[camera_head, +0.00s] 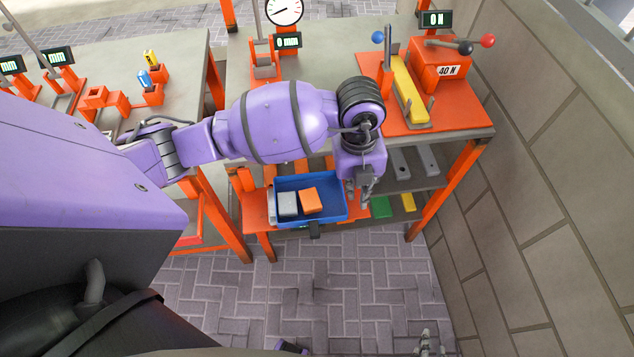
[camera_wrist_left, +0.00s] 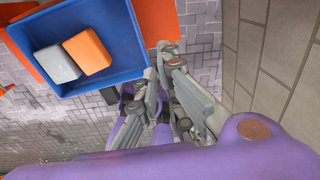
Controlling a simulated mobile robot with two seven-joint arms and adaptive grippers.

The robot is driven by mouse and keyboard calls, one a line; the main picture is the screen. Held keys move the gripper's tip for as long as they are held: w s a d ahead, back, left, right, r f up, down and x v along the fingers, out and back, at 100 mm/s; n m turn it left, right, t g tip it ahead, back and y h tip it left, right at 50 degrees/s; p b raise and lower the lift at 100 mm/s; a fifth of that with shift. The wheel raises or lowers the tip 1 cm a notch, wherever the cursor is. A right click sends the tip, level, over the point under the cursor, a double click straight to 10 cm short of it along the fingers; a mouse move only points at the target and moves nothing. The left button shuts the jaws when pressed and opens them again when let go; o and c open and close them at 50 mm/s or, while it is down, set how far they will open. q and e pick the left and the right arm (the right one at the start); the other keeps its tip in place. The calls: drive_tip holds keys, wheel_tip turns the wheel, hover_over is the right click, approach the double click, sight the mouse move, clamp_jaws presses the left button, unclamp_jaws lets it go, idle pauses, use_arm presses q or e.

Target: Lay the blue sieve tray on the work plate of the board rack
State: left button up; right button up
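The blue tray (camera_head: 335,212), also in the left wrist view (camera_wrist_left: 132,45), holds a grey block (camera_head: 287,203) and an orange block (camera_head: 310,200). It is over the orange plate (camera_head: 255,215) of the rack below the table. I cannot tell whether it rests fully on it. No sieve holes show. My left gripper (camera_head: 362,198) points down beside the tray's right end. In the left wrist view its fingertips (camera_wrist_left: 168,55) are close together near the tray's right edge; contact is unclear. My right gripper (camera_head: 426,342) barely shows at the bottom edge, its fingers unclear.
The tabletop (camera_head: 330,110) above the plate carries a dial gauge (camera_head: 284,10) and an orange press (camera_head: 438,62) with a yellow bar (camera_head: 408,90). A lower shelf holds green and yellow pieces (camera_head: 381,207). A block wall (camera_head: 530,200) stands at right. The brick floor in front is clear.

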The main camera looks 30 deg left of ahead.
sight(344, 195)
use_arm(q)
drive_tip(key=shift+w+a+f+y, duration=0.15)
drive_tip(key=shift+w+a+y, duration=0.1)
drive_tip(key=shift+a, duration=0.35)
drive_tip(key=shift+w+a+f+y, duration=0.15)
drive_tip(key=shift+w+a+y, duration=0.1)
drive_tip(key=shift+a, duration=0.3)
drive_tip(key=f, duration=0.7)
drive_tip(key=shift+w+a, duration=0.2)
drive_tip(key=shift+a, duration=0.05)
drive_tip(key=shift+r, duration=0.1)
